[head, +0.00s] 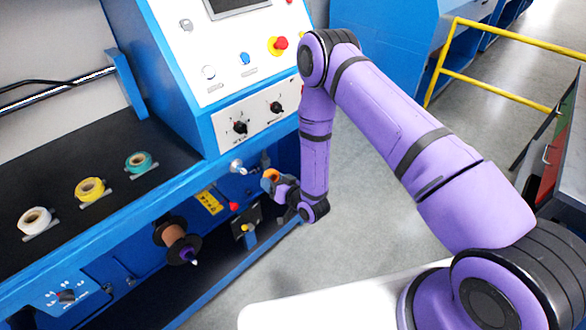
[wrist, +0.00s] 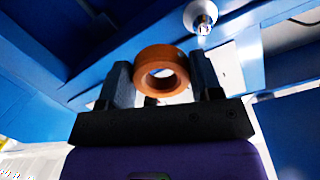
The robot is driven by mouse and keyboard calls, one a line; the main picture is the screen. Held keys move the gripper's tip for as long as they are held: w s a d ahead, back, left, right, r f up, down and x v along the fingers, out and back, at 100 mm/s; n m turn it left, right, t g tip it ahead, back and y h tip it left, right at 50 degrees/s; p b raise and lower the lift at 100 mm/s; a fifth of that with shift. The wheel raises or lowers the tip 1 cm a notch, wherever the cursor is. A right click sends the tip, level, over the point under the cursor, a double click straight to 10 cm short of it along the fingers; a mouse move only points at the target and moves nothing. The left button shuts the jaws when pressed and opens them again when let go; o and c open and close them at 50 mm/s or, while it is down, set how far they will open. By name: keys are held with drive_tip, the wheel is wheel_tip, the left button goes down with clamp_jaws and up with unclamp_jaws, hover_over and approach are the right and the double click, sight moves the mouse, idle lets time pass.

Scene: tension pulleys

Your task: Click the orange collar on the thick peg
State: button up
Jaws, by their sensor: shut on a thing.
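The orange collar (head: 271,174) is a short ring with a round hole. My gripper (head: 276,183) is shut on it and holds it in the air before the blue machine's front. In the wrist view the orange collar (wrist: 162,72) sits between the two dark fingers of my gripper (wrist: 160,78), its hole facing the camera. A silver peg (head: 237,166) stands out from the machine front, left of the collar; it also shows in the wrist view (wrist: 200,15), above and right of the collar, apart from it. I cannot tell whether this is the thick peg.
A copper-coloured spool (head: 175,238), a red knob (head: 233,206) and a black plate with a yellow-tipped part (head: 246,227) are on the front below. White, yellow and teal rolls (head: 138,161) lie on the black top. The control panel (head: 225,50) rises above.

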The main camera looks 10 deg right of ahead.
drive_tip(key=t+y, duration=0.1)
approach(241, 172)
drive_tip(key=shift+w+a+f, duration=0.3)
drive_tip(key=shift+w+a, duration=0.05)
drive_tip(key=shift+w, duration=0.4)
drive_tip(key=shift+w+a+f, duration=0.25)
drive_tip(key=shift+w+a, duration=0.05)
drive_tip(key=shift+w, duration=0.4)
drive_tip(key=shift+w+a+f, duration=0.3)
drive_tip(key=shift+w+a, duration=0.05)
drive_tip(key=shift+w, duration=0.4)
drive_tip(key=shift+w+a, duration=0.2)
drive_tip(key=shift+w, duration=0.05)
idle(0.6)
drive_tip(key=shift+x, duration=1.15)
drive_tip(key=shift+w+a, duration=0.15)
drive_tip(key=shift+w, duration=0.1)
idle(0.3)
drive_tip(key=shift+x, duration=1.4)
drive_tip(key=shift+r, duration=0.15)
drive_tip(key=o, duration=1)
